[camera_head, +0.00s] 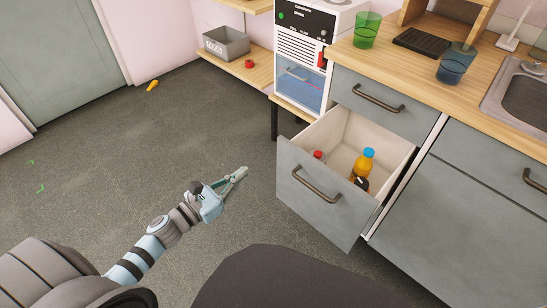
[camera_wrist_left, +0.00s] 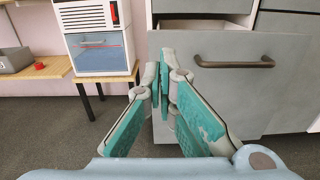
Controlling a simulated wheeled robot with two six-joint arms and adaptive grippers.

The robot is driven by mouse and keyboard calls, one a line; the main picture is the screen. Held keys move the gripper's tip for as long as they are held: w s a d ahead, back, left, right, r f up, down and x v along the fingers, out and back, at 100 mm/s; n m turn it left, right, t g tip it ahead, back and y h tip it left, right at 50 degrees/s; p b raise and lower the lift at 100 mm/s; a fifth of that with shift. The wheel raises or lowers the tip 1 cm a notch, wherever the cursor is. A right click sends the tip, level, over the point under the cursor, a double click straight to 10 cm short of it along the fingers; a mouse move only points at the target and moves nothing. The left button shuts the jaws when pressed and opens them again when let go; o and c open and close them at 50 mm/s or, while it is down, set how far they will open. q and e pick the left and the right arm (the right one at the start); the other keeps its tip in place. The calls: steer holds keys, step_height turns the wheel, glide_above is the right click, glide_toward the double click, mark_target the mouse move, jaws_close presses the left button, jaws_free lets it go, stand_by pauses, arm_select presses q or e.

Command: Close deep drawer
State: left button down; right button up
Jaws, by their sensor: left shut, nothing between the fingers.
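The deep drawer (camera_head: 310,202) is pulled open below a shut upper drawer (camera_head: 370,92). It has a grey front with a dark bar handle (camera_head: 316,184). Inside stand a bottle with a blue cap (camera_head: 364,162) and a red-capped item (camera_head: 318,155). My left gripper (camera_head: 243,172) is shut and empty, in front of the drawer front and to its left. In the left wrist view, the fingertips (camera_wrist_left: 163,62) overlap the left part of the drawer front (camera_wrist_left: 225,85), left of the handle (camera_wrist_left: 236,61). I cannot tell whether they touch it. My right gripper is not in view.
The counter (camera_head: 405,62) holds green and blue glasses and a sink (camera_head: 520,95). A white oven unit (camera_head: 303,50) on a low table stands left of the cabinet. A wooden shelf (camera_head: 250,72) holds a grey box. The floor (camera_head: 110,160) at left is mostly clear.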

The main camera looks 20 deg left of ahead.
mark_target(281, 142)
arm_select(q)
steer(key=p+x, duration=0.1)
steer(key=x, duration=1.2)
steer(key=shift+w, duration=0.35)
